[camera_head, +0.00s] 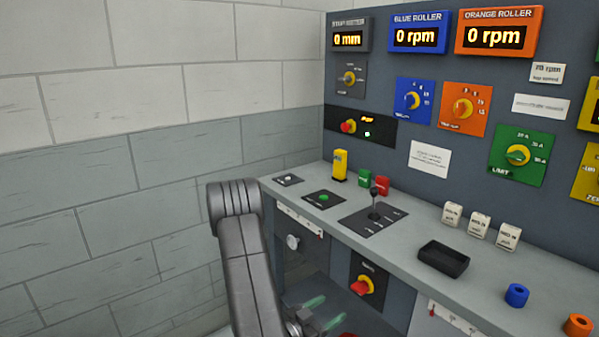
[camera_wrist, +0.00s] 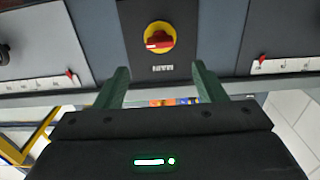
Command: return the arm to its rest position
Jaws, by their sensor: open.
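My arm (camera_head: 246,262) rises at the lower middle of the head view, in front of the left end of the grey control desk. My gripper (camera_head: 314,318) is low in front of the desk, below its top, and partly cut off by the bottom edge. In the wrist view my gripper (camera_wrist: 158,84) has two green fingers standing wide apart with nothing between them. A red rotary switch on a yellow disc (camera_wrist: 160,37) is on the desk front beyond the fingertips. That switch also shows in the head view (camera_head: 363,286). I cannot tell the exact gap to it.
The desk top (camera_head: 400,235) bears a joystick (camera_head: 375,205), a black tray (camera_head: 443,260), white blocks (camera_head: 479,224), a blue ring (camera_head: 517,294) and an orange ring (camera_head: 578,325). Slider panels (camera_wrist: 298,65) flank the switch. A block wall (camera_head: 120,200) stands at the left.

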